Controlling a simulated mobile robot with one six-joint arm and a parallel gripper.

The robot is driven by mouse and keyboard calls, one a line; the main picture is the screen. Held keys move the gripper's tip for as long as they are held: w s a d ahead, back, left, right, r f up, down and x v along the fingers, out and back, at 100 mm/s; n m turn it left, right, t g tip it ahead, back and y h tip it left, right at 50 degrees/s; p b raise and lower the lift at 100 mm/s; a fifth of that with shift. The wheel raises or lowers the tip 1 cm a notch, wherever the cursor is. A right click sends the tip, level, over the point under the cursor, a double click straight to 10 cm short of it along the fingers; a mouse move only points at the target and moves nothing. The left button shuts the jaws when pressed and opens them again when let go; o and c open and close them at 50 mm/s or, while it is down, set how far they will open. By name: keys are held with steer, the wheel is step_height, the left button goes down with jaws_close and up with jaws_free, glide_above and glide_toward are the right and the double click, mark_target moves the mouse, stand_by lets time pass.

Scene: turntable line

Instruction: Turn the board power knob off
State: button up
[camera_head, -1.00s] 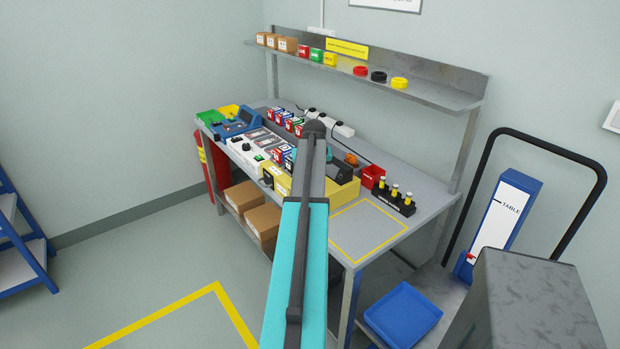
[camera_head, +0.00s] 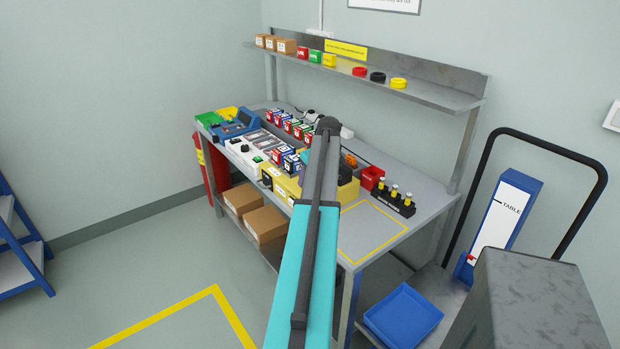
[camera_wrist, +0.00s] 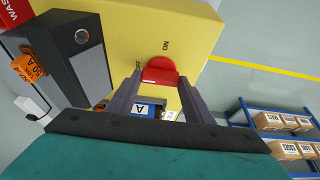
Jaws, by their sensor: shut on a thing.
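In the wrist view, a red knob (camera_wrist: 161,69) sits on the face of a yellow board (camera_wrist: 120,22). An "ON" label is printed beside the knob, and a second label is mostly hidden at the left jaw. My gripper (camera_wrist: 160,80) has its two grey fingers on either side of the knob's grip bar, shut on it. The bar lies roughly sideways in the picture. In the head view, the yellow board (camera_head: 281,184) stands at the bench's front edge, partly behind my arm. The knob and my gripper are hidden there.
A dark box (camera_wrist: 76,42) with an orange "50 A" part (camera_wrist: 33,65) sits beside the board. The head view shows a white power unit (camera_head: 250,158), a black rack (camera_head: 394,200) and a red bin (camera_head: 371,177). The bench's yellow-outlined area (camera_head: 365,235) is clear.

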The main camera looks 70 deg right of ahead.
steer(key=shift+s+f, duration=0.1)
steer(key=shift+s, duration=0.2)
steer(key=o, duration=1.1)
steer(key=shift+c, duration=0.2)
steer(key=shift+w, duration=0.1)
steer(key=shift+a+r, duration=0.1)
steer(key=shift+r, duration=0.2)
steer(key=b+v, duration=0.2)
steer(key=v, duration=1.1)
steer(key=shift+r+b, duration=0.2)
steer(key=shift+b, duration=0.1)
